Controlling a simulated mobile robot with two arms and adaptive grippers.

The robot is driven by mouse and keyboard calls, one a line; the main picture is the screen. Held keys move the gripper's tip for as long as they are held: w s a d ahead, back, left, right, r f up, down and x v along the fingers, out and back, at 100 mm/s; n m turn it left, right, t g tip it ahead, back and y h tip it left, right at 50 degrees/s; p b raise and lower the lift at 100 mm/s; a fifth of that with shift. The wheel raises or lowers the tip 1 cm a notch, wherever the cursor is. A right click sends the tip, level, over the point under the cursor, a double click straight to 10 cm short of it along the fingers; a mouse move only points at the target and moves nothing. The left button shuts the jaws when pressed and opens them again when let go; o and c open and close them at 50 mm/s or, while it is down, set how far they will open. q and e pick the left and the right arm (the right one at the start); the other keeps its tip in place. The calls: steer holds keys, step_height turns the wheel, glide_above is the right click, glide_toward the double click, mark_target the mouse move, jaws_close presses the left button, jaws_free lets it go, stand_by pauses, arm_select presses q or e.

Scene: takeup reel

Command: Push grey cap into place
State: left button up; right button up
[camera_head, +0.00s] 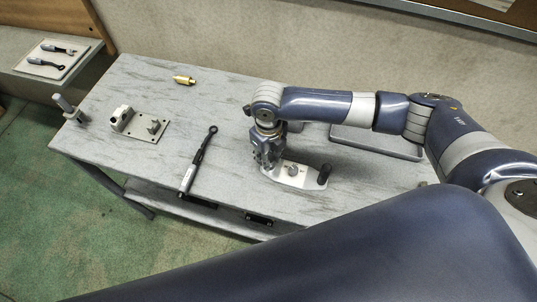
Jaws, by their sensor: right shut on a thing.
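A white plate-shaped base (305,182) with rounded ends lies on the grey marbled bench. A small grey round part (293,170) stands at its middle, and I cannot tell if it is the grey cap. A black upright knob (324,174) stands at its right end. My right gripper (268,162) points down over the left end of the base. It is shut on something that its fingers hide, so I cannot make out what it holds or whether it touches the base. My left gripper is not in view.
A black-and-silver tool (196,165) lies left of the base. A metal plate with fittings (141,125), an upright grey handle (65,105) and a brass piece (183,80) are farther left. A grey flat tray (376,142) lies behind my right arm. The bench middle is clear.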

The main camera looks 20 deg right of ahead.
steer(key=shift+f, duration=0.55)
steer(key=o, duration=1.6)
steer(key=shift+r, duration=0.1)
steer(key=shift+r+p, duration=1.85)
steer(key=shift+r, duration=1.1)
